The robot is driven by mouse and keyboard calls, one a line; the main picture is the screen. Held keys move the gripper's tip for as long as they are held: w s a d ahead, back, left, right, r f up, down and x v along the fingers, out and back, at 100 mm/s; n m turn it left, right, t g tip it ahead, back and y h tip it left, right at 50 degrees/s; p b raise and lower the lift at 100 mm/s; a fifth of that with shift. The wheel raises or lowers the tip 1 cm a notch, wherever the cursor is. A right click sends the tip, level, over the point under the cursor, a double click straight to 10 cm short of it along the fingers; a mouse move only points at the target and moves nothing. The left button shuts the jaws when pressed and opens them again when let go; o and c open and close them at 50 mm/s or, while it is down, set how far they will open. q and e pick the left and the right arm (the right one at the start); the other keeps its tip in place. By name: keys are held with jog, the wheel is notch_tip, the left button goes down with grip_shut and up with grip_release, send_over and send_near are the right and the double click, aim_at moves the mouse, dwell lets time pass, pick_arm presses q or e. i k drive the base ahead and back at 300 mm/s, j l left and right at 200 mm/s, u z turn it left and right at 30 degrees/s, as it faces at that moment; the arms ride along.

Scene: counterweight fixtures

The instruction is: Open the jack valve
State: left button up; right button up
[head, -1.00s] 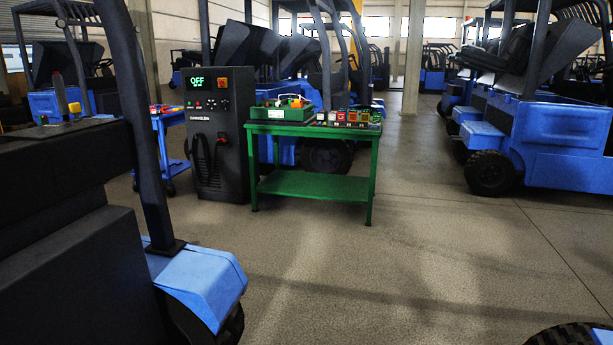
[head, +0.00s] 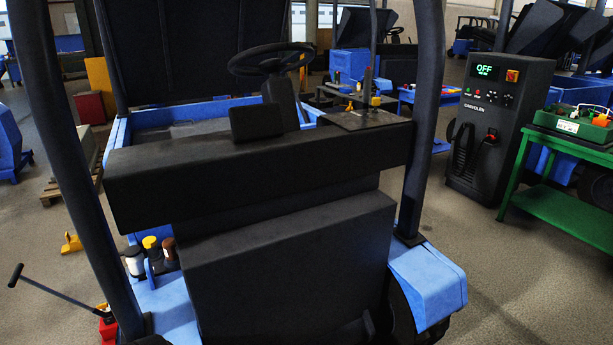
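A red jack (head: 107,328) shows at the bottom left of the head view, on the floor beside the near blue truck, partly cut off by the picture's lower edge. Its long black handle (head: 58,291) slants up to the left and ends in a crossbar grip. The jack's valve cannot be made out. Neither of my grippers is in view.
A blue and black truck (head: 250,260) with dark posts and a steering wheel fills the middle. Several small containers (head: 150,252) stand on its left side. A yellow wedge-shaped piece (head: 71,243) lies on the floor. A black charger cabinet (head: 497,130) reading OFF and a green table (head: 560,212) stand right.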

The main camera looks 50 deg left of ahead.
aim_at(102, 305)
jog(key=u, duration=2.95)
jog(key=i+j, duration=0.1)
jog(key=j, duration=0.2)
jog(key=i+j+z, duration=0.1)
jog(key=j, duration=0.2)
jog(key=i+j, duration=0.1)
jog(key=j, duration=0.25)
jog(key=i+j+z, duration=0.35)
jog(key=i+j, duration=0.15)
jog(key=i+j+z, duration=0.15)
jog(key=j, duration=0.25)
jog(key=i+j+z, duration=0.35)
jog(key=i+j, duration=0.15)
jog(key=j, duration=0.3)
jog(key=i+j+z, duration=0.2)
jog(key=j, duration=0.2)
